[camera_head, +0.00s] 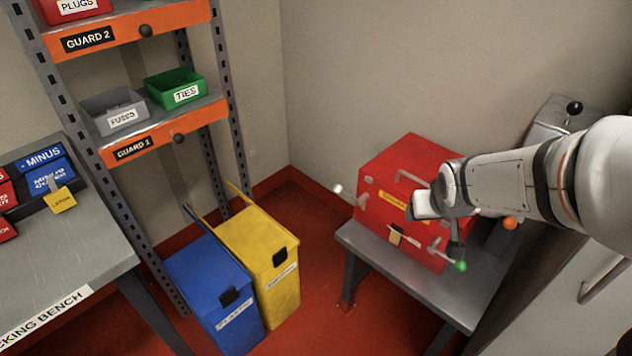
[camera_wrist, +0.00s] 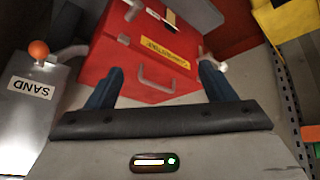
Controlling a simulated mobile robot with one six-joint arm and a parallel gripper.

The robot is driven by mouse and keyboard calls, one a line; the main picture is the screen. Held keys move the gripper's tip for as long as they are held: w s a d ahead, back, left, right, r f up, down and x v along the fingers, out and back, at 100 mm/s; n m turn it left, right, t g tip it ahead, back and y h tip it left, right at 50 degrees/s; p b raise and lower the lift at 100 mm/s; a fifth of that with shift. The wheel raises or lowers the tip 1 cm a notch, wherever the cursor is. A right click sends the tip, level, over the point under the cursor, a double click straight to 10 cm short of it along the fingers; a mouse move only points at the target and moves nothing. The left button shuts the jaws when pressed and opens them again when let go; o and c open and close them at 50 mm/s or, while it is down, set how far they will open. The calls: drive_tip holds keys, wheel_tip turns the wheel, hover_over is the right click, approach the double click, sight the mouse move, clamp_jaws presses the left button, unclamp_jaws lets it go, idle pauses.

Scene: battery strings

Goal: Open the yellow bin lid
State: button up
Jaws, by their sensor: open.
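The yellow bin (camera_head: 278,283) stands on the red floor beside the shelf rack, with its lid (camera_head: 250,241) lying shut on top. The lid has a black tab (camera_head: 280,257) at its front edge. In the wrist view part of a yellow thing, likely the bin (camera_wrist: 286,18), shows at the top right corner. My gripper (camera_wrist: 160,80) is open and empty, its two blue fingers apart in front of the red box (camera_wrist: 140,70). In the head view my arm reaches in from the right, over the red box (camera_head: 385,205) and well to the right of the bin.
A blue bin (camera_head: 210,285) stands directly left of the yellow one. The shelf rack (camera_head: 135,230) and packing bench (camera_head: 75,230) are at left. The red box sits on a metal table (camera_head: 375,245). Red floor (camera_head: 325,300) lies free between the yellow bin and that table.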

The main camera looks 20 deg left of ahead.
drive_tip(key=w+a+f+n+t+y+b, duration=0.15)
drive_tip(key=w+a+f+b, duration=0.25)
drive_tip(key=w+a+f, duration=0.5)
drive_tip(key=n+g+y+b, duration=0.2)
drive_tip(key=n+y+b, duration=0.6)
drive_tip(key=y+b, duration=0.25)
approach(280, 254)
drive_tip(key=shift+m+t+h, duration=0.25)
drive_tip(key=shift+h, duration=0.05)
drive_tip(key=x, duration=0.4)
drive_tip(key=shift+a+b, duration=0.35)
drive_tip(key=shift+b, duration=0.05)
drive_tip(key=b+x, duration=0.1)
drive_tip(key=x, duration=0.5)
drive_tip(key=shift+w+a+f+b, duration=0.1)
drive_tip(key=shift+a+b, duration=0.2)
drive_tip(key=shift+a, duration=0.05)
drive_tip(key=shift+w+a+f, duration=0.1)
drive_tip(key=shift+w+a, duration=0.15)
drive_tip(key=shift+a, duration=0.15)
